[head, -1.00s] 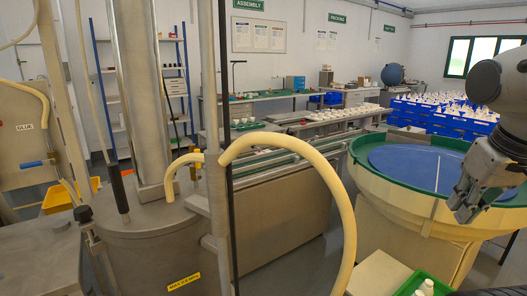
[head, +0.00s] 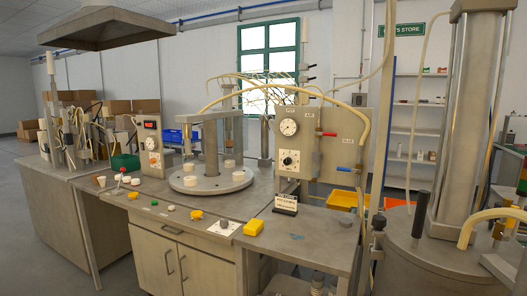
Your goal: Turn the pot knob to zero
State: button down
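A knob, black on a white dial plate (head: 290,160), is on a grey upright panel right of centre in the head view, below a round white gauge (head: 289,127). Another small grey knob (head: 224,223) sits on a white plate at the bench's front edge. A large grey metal pot (head: 415,262) stands at the right. My gripper is not in view.
A yellow hose arches over the panel. Orange bins (head: 345,200) stand behind. Floor is clear at far left.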

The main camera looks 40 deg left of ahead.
aim_at(288, 161)
jog(key=u, duration=1.35)
jog(key=i+l, duration=0.05)
